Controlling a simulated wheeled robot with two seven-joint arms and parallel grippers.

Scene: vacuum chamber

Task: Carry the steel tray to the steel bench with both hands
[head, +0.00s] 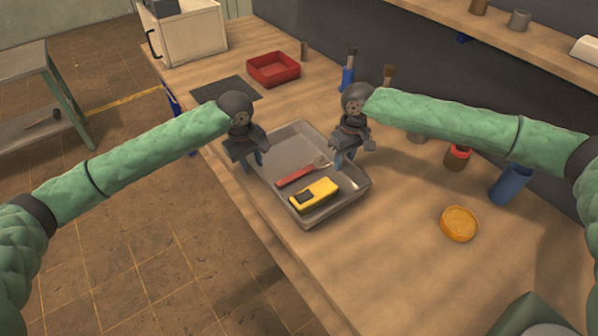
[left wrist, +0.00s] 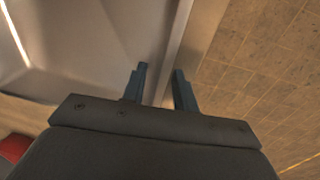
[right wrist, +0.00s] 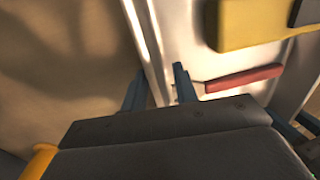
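The steel tray (head: 282,143) lies on the wooden bench, near its front edge. A red-handled tool (head: 296,176) and a yellow device with a dark panel (head: 316,193) lie inside it. My left gripper (head: 251,161) is at the tray's left rim; in the left wrist view its fingers (left wrist: 160,82) stand apart with the rim between them. My right gripper (head: 345,158) is at the right rim; in the right wrist view its fingers (right wrist: 160,82) stand apart on either side of the rim. A bench with a grey top and green legs (head: 22,62), probably the steel bench, stands at far left.
The wooden bench (head: 400,240) also carries a red bin (head: 273,69), a dark mat (head: 226,90), a white box (head: 185,35), an orange round dish (head: 459,223) and a blue cup (head: 511,183). Open tiled floor (head: 130,240) lies left of it.

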